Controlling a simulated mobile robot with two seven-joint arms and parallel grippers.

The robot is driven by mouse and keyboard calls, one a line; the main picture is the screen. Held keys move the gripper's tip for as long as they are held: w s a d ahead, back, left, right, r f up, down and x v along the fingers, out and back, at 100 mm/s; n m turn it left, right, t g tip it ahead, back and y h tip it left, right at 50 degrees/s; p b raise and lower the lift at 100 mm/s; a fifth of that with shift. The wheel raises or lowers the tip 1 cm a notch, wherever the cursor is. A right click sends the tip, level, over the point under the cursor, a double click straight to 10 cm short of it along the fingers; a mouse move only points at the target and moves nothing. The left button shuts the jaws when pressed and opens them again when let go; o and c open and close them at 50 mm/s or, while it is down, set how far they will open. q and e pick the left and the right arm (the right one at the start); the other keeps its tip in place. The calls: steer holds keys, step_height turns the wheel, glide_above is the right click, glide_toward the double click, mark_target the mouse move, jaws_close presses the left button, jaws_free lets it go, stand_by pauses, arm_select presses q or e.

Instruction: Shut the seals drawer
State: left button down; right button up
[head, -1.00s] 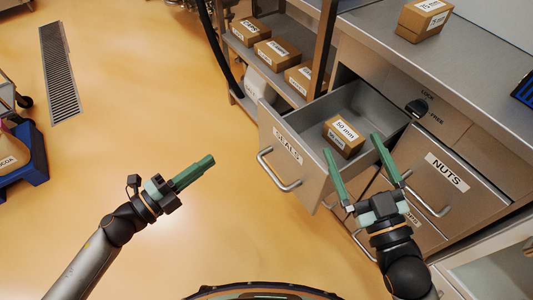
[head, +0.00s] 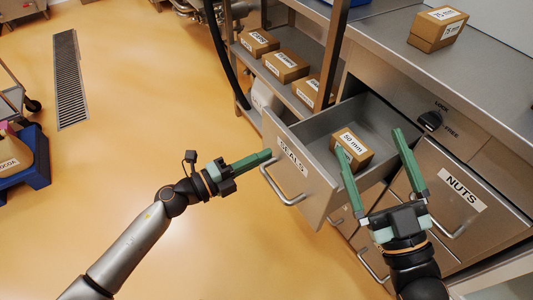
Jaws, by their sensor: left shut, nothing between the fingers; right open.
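The seals drawer (head: 315,192) stands pulled out of the steel cabinet, its front labelled SEALS facing lower left. Its bar handle (head: 283,186) is on that front. A brown box marked 50 mm (head: 351,149) lies inside it. My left gripper (head: 268,155) is shut and empty, its tip close to the upper left of the drawer front by the handle; I cannot tell whether it touches. My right gripper (head: 372,152) is open, its fingers spread over the right part of the drawer, with the box seen near its left finger.
The nuts drawer (head: 440,200) is shut, right of the seals drawer. A lock knob (head: 430,121) sits above it. A shelf with several boxes (head: 285,66) is behind.

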arm_select(q)
steer(key=shift+x, duration=0.85)
arm_select(e)
steer(key=shift+s+r+y, duration=0.3)
steer(key=shift+r, duration=0.3)
steer(key=shift+a+n, duration=0.1)
steer(key=shift+n, duration=0.2)
arm_select(q)
steer(key=shift+w+d, duration=0.1)
